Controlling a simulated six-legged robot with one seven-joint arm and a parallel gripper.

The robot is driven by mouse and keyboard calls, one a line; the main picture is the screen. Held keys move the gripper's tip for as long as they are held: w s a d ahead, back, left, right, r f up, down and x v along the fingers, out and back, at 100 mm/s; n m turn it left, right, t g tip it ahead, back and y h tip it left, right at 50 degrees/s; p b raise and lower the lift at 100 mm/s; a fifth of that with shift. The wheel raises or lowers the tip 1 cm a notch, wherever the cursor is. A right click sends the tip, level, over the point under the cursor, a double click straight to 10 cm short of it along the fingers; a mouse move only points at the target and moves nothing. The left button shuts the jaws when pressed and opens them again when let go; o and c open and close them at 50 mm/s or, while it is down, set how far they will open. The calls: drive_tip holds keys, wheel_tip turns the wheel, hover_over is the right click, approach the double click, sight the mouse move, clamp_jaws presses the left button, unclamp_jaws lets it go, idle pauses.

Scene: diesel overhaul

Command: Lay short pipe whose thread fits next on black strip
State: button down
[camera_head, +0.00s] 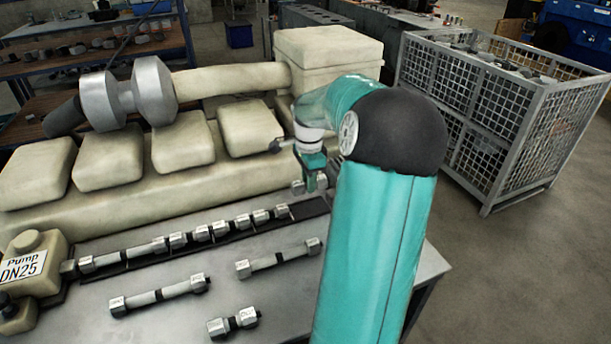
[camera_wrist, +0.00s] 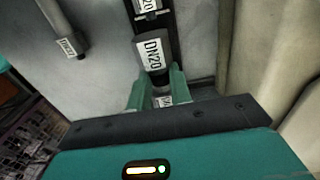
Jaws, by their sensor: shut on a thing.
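The black strip (camera_head: 318,207) runs across the bench from the pump (camera_head: 28,265), labelled "Pump DN25", to the right. Several grey pipe pieces with hex ends (camera_head: 200,234) lie in line along it. My gripper (camera_head: 312,186) is over the strip's right end. In the wrist view my gripper (camera_wrist: 157,88) is shut on a short pipe (camera_wrist: 152,54), whose near hex end reads DN20. The held pipe is in line with the strip (camera_wrist: 166,22); whether it touches it I cannot tell. Its middle is partly hidden by the fingers.
Three loose pipes lie on the bench in front of the strip: a long one (camera_head: 160,294), a medium one (camera_head: 278,259) and a short one (camera_head: 233,322). A cream engine block (camera_head: 140,190) stands behind the strip. A wire-mesh crate (camera_head: 490,125) stands at right.

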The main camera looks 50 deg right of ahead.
sight(308, 208)
drive_tip(key=shift+f, duration=3.25)
drive_tip(key=shift+f, duration=0.15)
drive_tip(key=c, duration=1.2)
unclamp_jaws()
wheel_tip(308, 208, up, 14)
drive_tip(key=shift+f, duration=0.1)
drive_tip(key=shift+w+a, duration=0.1)
